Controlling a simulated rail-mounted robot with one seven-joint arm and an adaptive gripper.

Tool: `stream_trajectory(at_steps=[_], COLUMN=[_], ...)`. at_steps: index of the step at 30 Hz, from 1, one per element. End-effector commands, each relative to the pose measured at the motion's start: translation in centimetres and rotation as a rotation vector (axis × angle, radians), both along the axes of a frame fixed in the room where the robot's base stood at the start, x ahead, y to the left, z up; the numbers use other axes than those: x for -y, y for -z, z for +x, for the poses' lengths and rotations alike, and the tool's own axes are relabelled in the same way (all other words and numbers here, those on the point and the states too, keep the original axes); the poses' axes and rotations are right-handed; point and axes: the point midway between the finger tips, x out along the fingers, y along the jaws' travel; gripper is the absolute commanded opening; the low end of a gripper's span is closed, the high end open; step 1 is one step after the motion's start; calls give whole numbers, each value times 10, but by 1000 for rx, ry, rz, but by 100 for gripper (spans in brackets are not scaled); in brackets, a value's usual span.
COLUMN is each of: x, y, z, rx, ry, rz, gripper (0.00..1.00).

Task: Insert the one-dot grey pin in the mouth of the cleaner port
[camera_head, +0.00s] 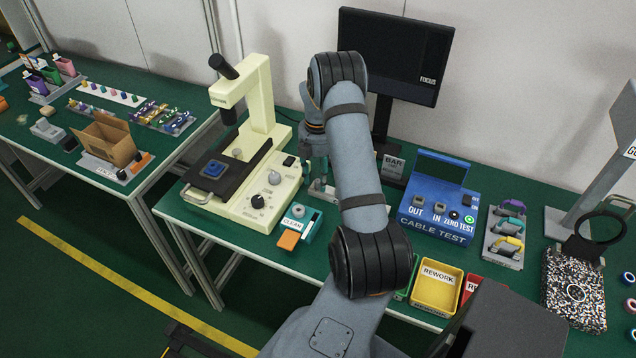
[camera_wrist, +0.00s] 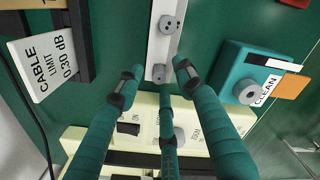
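The teal cleaner (camera_head: 315,227) stands on the green bench with a white CLEAN label and an orange flap. It also shows in the wrist view (camera_wrist: 232,62), right of my fingers, with a round grey port (camera_wrist: 248,94) on it. A pale holder strip (camera_wrist: 158,50) carries a grey pin (camera_wrist: 170,25) with dark dots and another small grey pin (camera_wrist: 158,73); their dot counts are hard to read. My gripper (camera_wrist: 157,78) has its teal fingers spread, with the lower pin between or just beyond the tips. It also shows in the head view (camera_head: 318,160), partly behind my arm.
A cream microscope machine (camera_head: 245,190) stands left of the cleaner. A blue cable tester (camera_head: 437,205) and a yellow REWORK tray (camera_head: 436,290) are to the right. A dark monitor (camera_head: 392,55) stands behind. A CABLE LIMIT sign (camera_wrist: 42,62) is left of my fingers.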

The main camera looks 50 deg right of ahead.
Motion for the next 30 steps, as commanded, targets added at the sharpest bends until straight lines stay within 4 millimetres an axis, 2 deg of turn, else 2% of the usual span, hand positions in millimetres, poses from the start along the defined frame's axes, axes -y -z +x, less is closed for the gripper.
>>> stream_trajectory(at_steps=[8,27,30], x=[0,0,0], y=[4,4,3], z=[0,0,0], rx=[1,0,0], ry=[-1,-1,-1], rz=[-2,-1,-1], gripper=[37,0,0])
